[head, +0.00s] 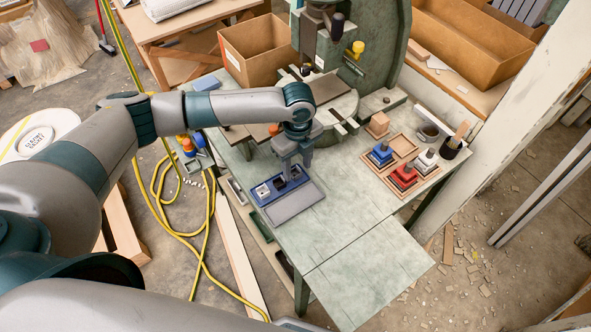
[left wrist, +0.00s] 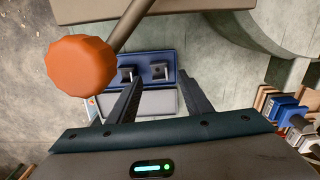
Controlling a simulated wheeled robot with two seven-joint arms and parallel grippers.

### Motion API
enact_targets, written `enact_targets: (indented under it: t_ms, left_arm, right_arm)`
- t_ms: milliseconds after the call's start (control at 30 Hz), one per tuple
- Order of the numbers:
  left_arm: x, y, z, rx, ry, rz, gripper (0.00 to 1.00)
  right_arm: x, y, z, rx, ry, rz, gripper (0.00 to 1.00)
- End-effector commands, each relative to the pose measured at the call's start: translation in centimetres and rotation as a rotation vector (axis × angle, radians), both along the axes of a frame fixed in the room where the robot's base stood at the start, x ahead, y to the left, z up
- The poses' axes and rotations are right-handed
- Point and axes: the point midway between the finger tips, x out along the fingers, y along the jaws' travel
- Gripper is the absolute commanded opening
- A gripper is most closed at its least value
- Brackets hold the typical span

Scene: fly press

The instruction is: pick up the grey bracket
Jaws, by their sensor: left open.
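A blue case (head: 266,199) lies on the green-grey bench, with small grey metal parts in its compartments. One is a pale grey block with a dark hole (head: 262,190), and a darker part (head: 280,184) sits beside it. I cannot tell for certain which is the grey bracket. In the left wrist view the case (left wrist: 146,57) holds two grey parts, a left one (left wrist: 127,73) and a squarish right one (left wrist: 160,72).
A grey panel (head: 295,203) adjoins the case's near side. An orange knob (left wrist: 80,65) on a rod is close to my left gripper. The fly press (head: 362,50) stands behind. A wooden tray with blue, red and white stamps (head: 403,178) is to the right. The front bench is clear.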

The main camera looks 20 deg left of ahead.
Motion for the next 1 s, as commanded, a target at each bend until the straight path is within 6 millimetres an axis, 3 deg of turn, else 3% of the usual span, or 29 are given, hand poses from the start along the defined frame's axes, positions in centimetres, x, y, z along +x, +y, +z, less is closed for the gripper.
enact_targets:
  t_ms: [200,667,867,1000]
  left_arm:
    - [0.0,-0.1,-1.8,0.000,0.000,-0.002,0.45]
    - [0.0,-0.1,-1.9,0.000,0.000,-0.001,0.45]
    - [0.0,-0.1,-1.9,0.000,0.000,-0.001,0.02]
    - [0.0,-0.1,-1.9,0.000,0.000,-0.001,0.01]
  right_arm:
    - [0.0,0.0,0.7,0.000,-0.001,0.000,0.31]
    - [0.1,0.0,0.6,0.000,-0.001,0.000,0.31]
    - [0.1,0.0,0.6,0.000,-0.001,0.000,0.31]
    - [0.1,0.0,0.6,0.000,-0.001,0.000,0.31]
